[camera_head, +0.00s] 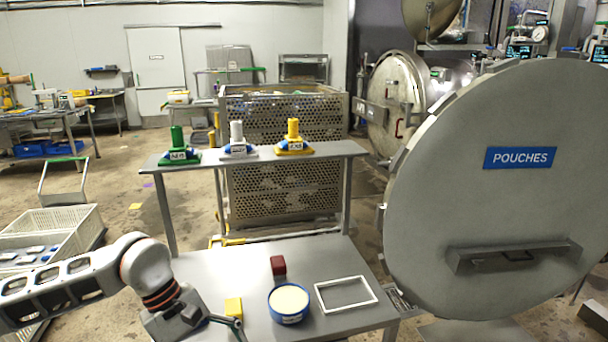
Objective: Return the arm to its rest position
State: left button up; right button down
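My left arm comes in from the left at the lower edge. Its gripper (222,322) hangs over the front left of the steel table (225,270), close to a yellow block (233,307). The fingers are small and partly cut off by the lower edge, so I cannot tell whether they are open or shut. Nothing is clearly seen held in them. My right arm and gripper are not in view.
On the table are a dark red block (278,266), a blue-rimmed bowl with pale contents (289,317) and a white frame (361,293). A raised shelf (337,150) carries green, white and yellow-handled tools. A large round door (500,220) marked POUCHES stands at right.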

pick_arm(q)
jog(key=s+d+r+n+h, duration=0.2)
jog(key=d+r+n+h, duration=0.15)
jog(key=d, duration=0.35)
jog(key=s+d+r+n+h, duration=0.2)
jog(key=s+d+n+h, duration=0.1)
jog(key=d+n+h, duration=0.3)
jog(key=s+d+r+n+h, duration=0.2)
jog(key=d+r+n+h, duration=0.15)
jog(key=d, duration=0.45)
jog(key=w+a+n+t+h, duration=0.2)
jog(key=w+n+t, duration=0.4)
jog(key=n+t, duration=0.5)
jog(key=w+a+f+n+t+y, duration=0.4)
jog(key=a+f+n+t+y, duration=0.5)
jog(key=n, duration=1.3)
jog(key=s+a+f+n+g+y, duration=0.2)
jog(key=s+a+f+n, duration=0.2)
jog(key=f, duration=0.4)
jog(key=s+a+f+n+g+y, duration=0.3)
jog(key=s+a+f+n, duration=0.1)
jog(key=f, duration=0.4)
jog(key=s+a+f+n+g+y, duration=0.2)
jog(key=s+a+f+n, duration=0.3)
jog(key=f, duration=0.3)
jog(key=shift+s+a+y, duration=0.15)
jog(key=shift+s+y, duration=0.05)
jog(key=shift+y, duration=0.3)
